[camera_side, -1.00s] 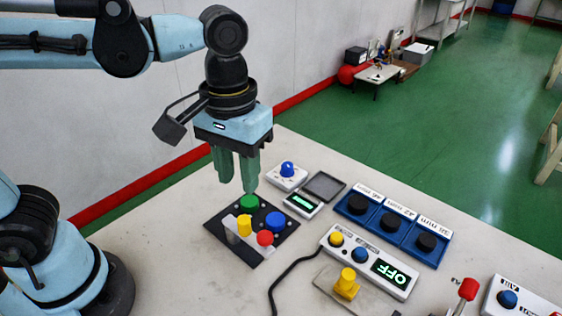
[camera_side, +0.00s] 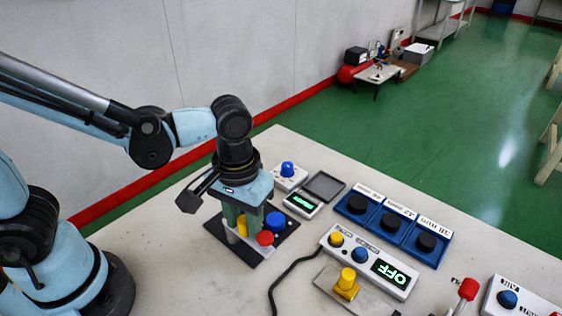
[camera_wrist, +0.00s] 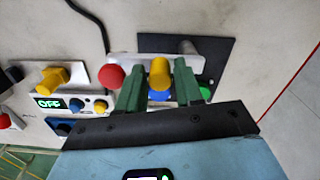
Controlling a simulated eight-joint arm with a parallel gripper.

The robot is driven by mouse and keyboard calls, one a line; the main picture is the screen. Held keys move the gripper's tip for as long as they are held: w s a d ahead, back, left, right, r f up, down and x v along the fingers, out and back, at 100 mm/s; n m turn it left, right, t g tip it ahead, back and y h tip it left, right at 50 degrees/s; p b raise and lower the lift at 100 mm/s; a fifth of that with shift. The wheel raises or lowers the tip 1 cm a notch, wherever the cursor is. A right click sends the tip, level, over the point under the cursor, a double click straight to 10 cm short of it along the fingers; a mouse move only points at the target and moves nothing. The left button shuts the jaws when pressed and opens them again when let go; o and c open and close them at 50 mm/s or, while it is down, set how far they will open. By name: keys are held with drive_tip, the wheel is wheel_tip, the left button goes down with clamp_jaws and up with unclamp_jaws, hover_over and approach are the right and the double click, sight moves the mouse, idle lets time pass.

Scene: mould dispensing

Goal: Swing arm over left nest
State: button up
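A black plate (camera_side: 246,255) carries a white swing arm (camera_wrist: 139,62) with a yellow knob (camera_wrist: 159,72) and a red ball (camera_side: 265,238) at one end. A blue round piece (camera_side: 275,221) and a green one (camera_wrist: 205,93) sit on the same plate; the green one is hidden in the side view. My gripper (camera_side: 242,222) is down at the plate, pointing downward. In the wrist view its green fingers (camera_wrist: 159,76) stand apart on either side of the yellow knob, with a gap at the left finger. Which nest lies under the arm is unclear.
A small scale (camera_side: 303,203) and a blue-knobbed box (camera_side: 288,176) stand behind the plate. A blue tray with black knobs (camera_side: 391,226), a panel reading OFF (camera_side: 368,262) and a yellow clamp (camera_side: 347,285) stand to the right. A black cable (camera_side: 282,275) lies on the table.

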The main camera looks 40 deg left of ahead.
drive_tip(key=shift+f, duration=0.1)
drive_tip(key=shift+c, duration=0.2)
clamp_jaws()
drive_tip(key=shift+w+n, duration=0.1)
drive_tip(key=shift+n, duration=0.2)
drive_tip(key=n, duration=0.1)
drive_tip(key=w+n, duration=0.1)
drive_tip(key=n, duration=0.1)
drive_tip(key=shift+w+a+n, duration=0.15)
drive_tip(key=shift+n, duration=0.15)
drive_tip(key=n, duration=0.2)
drive_tip(key=shift+w+a+n, duration=0.2)
drive_tip(key=shift+w+n, duration=0.2)
drive_tip(key=n, duration=0.2)
drive_tip(key=w+a+n, duration=0.1)
drive_tip(key=n, duration=0.2)
drive_tip(key=shift+w+a+n, duration=0.15)
drive_tip(key=shift+a+n, duration=0.1)
drive_tip(key=shift+n, duration=0.15)
